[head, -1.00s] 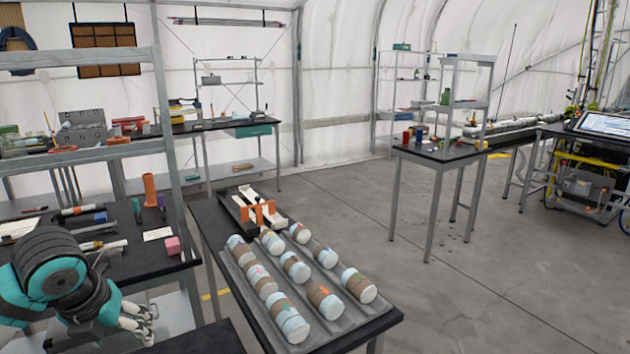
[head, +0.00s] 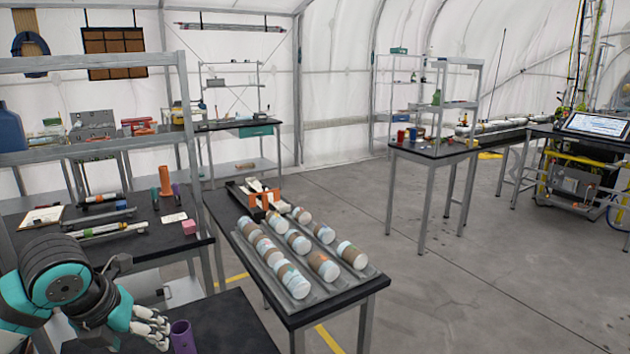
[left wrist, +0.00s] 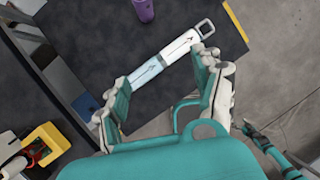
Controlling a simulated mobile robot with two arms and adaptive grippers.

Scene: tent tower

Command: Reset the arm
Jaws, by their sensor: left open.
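My left gripper (head: 150,328) hangs at the lower left of the head view, over the edge of the nearest dark table (head: 228,325). In the left wrist view its jaws (left wrist: 165,85) are spread apart. A white and pale blue bar-like object (left wrist: 160,62) with a square loop at one end shows between and beyond the fingers over the dark table top; I cannot tell whether it touches them. A purple cup (head: 182,337) stands on this table beside the gripper and also shows in the left wrist view (left wrist: 144,10). My right gripper is not seen.
A grey tray (head: 325,291) of banded cylinders lies on the table to the right. The shelf table at left holds an orange tube (head: 165,180), a pink block (head: 189,227) and a clipboard (head: 42,217). The concrete floor (head: 450,270) at right is open.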

